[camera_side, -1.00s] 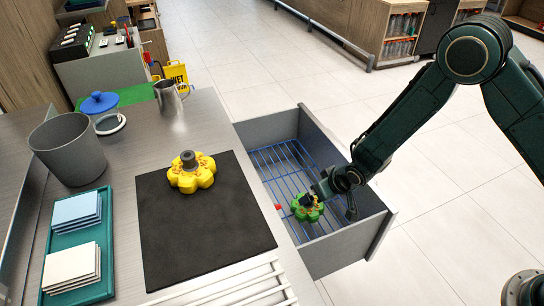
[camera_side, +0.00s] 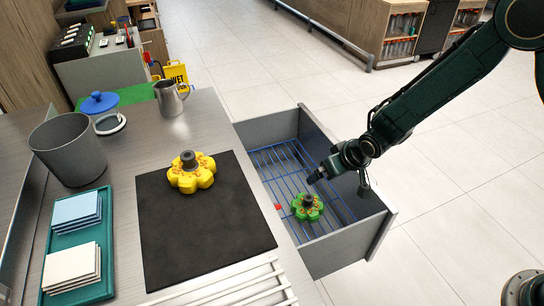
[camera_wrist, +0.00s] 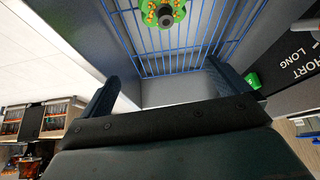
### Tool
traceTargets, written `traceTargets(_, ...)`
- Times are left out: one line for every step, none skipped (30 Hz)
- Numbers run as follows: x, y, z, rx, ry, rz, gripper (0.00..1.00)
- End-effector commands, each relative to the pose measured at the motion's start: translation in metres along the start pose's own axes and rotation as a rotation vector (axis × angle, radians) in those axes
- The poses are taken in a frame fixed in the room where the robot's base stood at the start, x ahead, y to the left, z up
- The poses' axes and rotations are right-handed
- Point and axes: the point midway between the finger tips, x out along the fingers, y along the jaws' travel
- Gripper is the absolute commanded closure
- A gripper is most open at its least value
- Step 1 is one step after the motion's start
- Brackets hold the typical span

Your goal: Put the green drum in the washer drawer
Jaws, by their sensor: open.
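The green drum (camera_side: 307,207) is flower-shaped with a dark knob on top. It rests upright on the blue wire rack (camera_side: 275,165) inside the open grey washer drawer (camera_side: 342,246). In the wrist view the green drum (camera_wrist: 163,12) shows at the top edge, partly cut off, on the blue bars. My gripper (camera_side: 316,178) is open and empty, above the rack and a little apart from the drum. In the wrist view my gripper's two fingers (camera_wrist: 165,85) stand wide apart with nothing between them.
A yellow drum (camera_side: 191,178) sits on a black mat (camera_side: 200,235) on the counter. A grey bin (camera_side: 68,150), a teal tray (camera_side: 108,283) with cloth stacks and a metal pitcher (camera_side: 170,100) are further left. A small red piece (camera_side: 278,207) shows at the drawer's left side.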

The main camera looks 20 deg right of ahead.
Motion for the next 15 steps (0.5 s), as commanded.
traceTargets(-0.016, 0.005, -0.008, 0.007, 0.006, 0.001, 0.00)
traceTargets(-0.024, 0.008, -0.011, 0.011, 0.005, 0.002, 0.00)
traceTargets(-0.036, 0.011, -0.015, 0.015, 0.004, 0.004, 0.00)
traceTargets(-0.044, 0.014, -0.017, 0.018, 0.004, 0.004, 0.00)
traceTargets(-0.053, 0.016, -0.019, 0.021, 0.002, 0.006, 0.00)
traceTargets(-0.064, 0.020, -0.022, 0.025, 0.002, 0.007, 0.00)
traceTargets(-0.073, 0.022, -0.024, 0.027, 0.001, 0.008, 0.00)
traceTargets(-0.081, 0.025, -0.025, 0.030, 0.000, 0.009, 0.00)
traceTargets(-0.093, 0.029, -0.027, 0.033, 0.000, 0.010, 0.00)
traceTargets(-0.101, 0.031, -0.029, 0.036, 0.000, 0.011, 0.00)
traceTargets(-0.110, 0.034, -0.029, 0.038, -0.001, 0.012, 0.00)
traceTargets(-0.121, 0.038, -0.030, 0.042, -0.002, 0.013, 0.00)
traceTargets(-0.129, 0.040, -0.030, 0.045, -0.003, 0.014, 0.00)
traceTargets(-0.138, 0.043, -0.030, 0.047, -0.003, 0.015, 0.00)
traceTargets(-0.149, 0.046, -0.030, 0.049, -0.004, 0.016, 0.00)
